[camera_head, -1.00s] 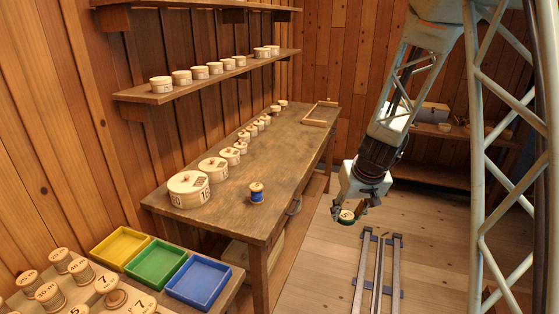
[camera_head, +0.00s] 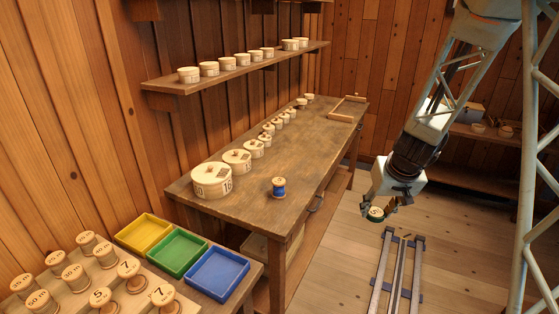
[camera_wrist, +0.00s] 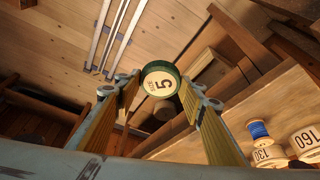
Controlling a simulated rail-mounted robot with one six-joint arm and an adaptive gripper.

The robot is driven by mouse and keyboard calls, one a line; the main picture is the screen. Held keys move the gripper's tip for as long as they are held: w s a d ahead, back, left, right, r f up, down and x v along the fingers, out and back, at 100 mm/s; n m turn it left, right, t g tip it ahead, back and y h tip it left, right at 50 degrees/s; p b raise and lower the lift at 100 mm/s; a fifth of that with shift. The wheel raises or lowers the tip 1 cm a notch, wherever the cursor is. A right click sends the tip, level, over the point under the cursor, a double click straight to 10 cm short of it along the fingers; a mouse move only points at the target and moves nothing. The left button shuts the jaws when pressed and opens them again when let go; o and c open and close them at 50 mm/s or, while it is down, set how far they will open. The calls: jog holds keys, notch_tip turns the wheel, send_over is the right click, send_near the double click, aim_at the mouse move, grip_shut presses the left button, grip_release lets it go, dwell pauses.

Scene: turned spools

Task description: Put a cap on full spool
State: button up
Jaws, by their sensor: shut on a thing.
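My gripper (camera_head: 381,209) is shut on a round piece with a pale top marked 5 and a green rim (camera_head: 375,213). It is held in the air over the floor, right of the workbench. In the wrist view the round piece (camera_wrist: 160,79) sits between the fingertips, its marked face toward the camera; whether it is a cap or a spool end I cannot tell. A spool with blue thread (camera_head: 279,188) stands upright on the workbench (camera_head: 300,165), apart from my gripper. The blue spool (camera_wrist: 257,130) also shows at lower right in the wrist view.
Several round numbered boxes (camera_head: 212,181) line the workbench's wall side. More stand on a shelf (camera_head: 240,71). Yellow (camera_head: 144,233), green (camera_head: 178,248) and blue (camera_head: 217,273) trays sit at the near left, beside several pale spools (camera_head: 72,277) with marked tops. Rails (camera_head: 398,270) run along the floor.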

jog(key=w+a+r+n+p, duration=0.1)
jog(key=w+a+r+p, duration=0.2)
jog(key=w+a+p, duration=0.35)
jog(key=w+a+r+n+p, duration=0.1)
jog(key=w+a+r+p, duration=0.1)
jog(key=w+a+p, duration=0.5)
notch_tip(320, 180, up, 2)
jog(key=n+y+p, duration=0.2)
jog(key=p, duration=1)
send_over(278, 180)
jog(key=s+d, duration=0.1)
jog(key=d, duration=0.1)
jog(key=shift+s, duration=0.2)
jog(key=shift+w+a+n+p, duration=0.1)
jog(key=shift+a+n+p, duration=0.25)
jog(key=shift+a, duration=0.35)
jog(key=shift+f, duration=0.15)
jog(key=shift+f+b, duration=1.55)
jog(key=shift+f, duration=0.45)
jog(key=shift+f+b, duration=0.55)
jog(key=shift+b, duration=0.15)
jog(key=shift+f+b, duration=0.3)
jog(key=shift+b, duration=0.15)
jog(key=shift+b, duration=0.6)
